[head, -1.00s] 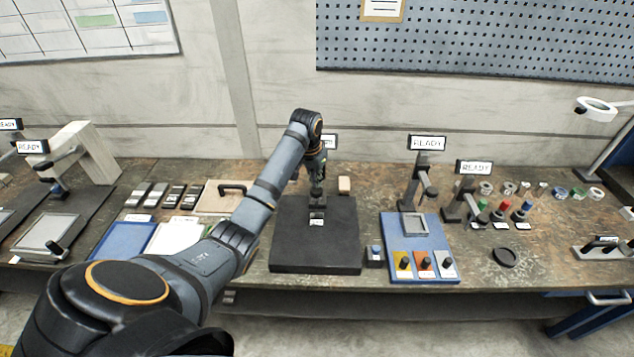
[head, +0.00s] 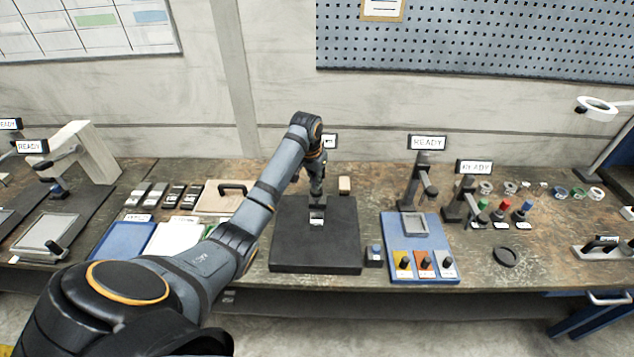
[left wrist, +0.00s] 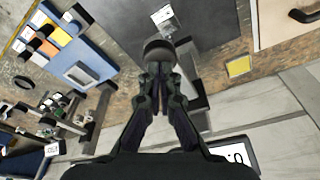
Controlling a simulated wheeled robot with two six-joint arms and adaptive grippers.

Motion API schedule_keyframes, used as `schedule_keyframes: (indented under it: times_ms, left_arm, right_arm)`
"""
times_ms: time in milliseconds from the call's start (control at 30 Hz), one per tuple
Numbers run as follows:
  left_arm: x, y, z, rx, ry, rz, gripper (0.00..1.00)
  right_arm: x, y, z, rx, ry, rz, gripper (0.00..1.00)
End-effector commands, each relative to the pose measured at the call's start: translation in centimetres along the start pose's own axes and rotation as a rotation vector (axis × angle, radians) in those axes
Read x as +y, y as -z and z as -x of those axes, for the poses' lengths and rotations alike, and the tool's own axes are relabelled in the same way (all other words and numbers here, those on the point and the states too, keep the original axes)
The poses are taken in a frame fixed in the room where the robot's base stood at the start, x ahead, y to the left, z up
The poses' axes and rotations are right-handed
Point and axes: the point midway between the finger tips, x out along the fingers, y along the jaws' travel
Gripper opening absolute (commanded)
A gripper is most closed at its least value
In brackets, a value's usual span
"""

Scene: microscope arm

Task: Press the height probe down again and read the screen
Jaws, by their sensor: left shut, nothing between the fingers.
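The height probe stands on a black base plate (head: 340,250) at the middle of the bench. My left arm hides most of it in the head view. My left gripper (head: 317,192) is shut and empty, pointing down over the plate. In the left wrist view the shut fingertips (left wrist: 160,76) are at the probe's dark round knob (left wrist: 159,50); I cannot tell whether they touch it. A small metal block (head: 317,222) lies on the plate below. The probe's screen (head: 330,141) is partly hidden in the head view, and cut off in the left wrist view (left wrist: 233,154), so its reading is not legible.
A blue board (head: 440,270) with knobs stands right of the plate, with a small box with a blue button (head: 375,256) between. Other stands with READY screens (head: 428,143) are on the bench. A tan tray with a black handle (head: 222,197) lies to the left.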

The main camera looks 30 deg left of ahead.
Motion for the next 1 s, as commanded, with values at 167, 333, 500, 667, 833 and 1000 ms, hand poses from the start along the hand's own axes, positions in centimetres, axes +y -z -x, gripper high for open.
schedule_keyframes:
  times_ms: [167,333,500,667,833,1000]
  left_arm:
    - [0.0,-0.2,-1.0,-0.001,0.0,0.0,0.0]
    - [0.0,-0.5,-1.9,-0.003,0.0,0.0,0.0]
    - [0.0,-0.6,-2.7,-0.002,0.0,0.0,0.0]
    - [0.0,-0.8,-3.5,-0.002,0.0,0.0,0.0]
    - [0.0,-1.0,-4.4,-0.003,-0.001,0.0,0.0]
    - [0.1,-1.2,-5.3,-0.004,-0.001,0.0,0.0]
  right_arm:
    - [0.0,0.0,-0.3,0.0,0.0,0.0,0.0]
    - [0.0,-0.1,-0.5,0.0,0.0,0.0,0.0]
    - [0.0,-0.1,-0.7,0.0,-0.001,0.0,0.0]
    - [0.1,-0.1,-0.9,0.0,-0.001,0.001,0.0]
    - [0.2,-0.1,-1.1,0.0,-0.003,0.001,0.0]
    - [0.2,-0.1,-1.4,0.0,-0.003,0.002,0.0]
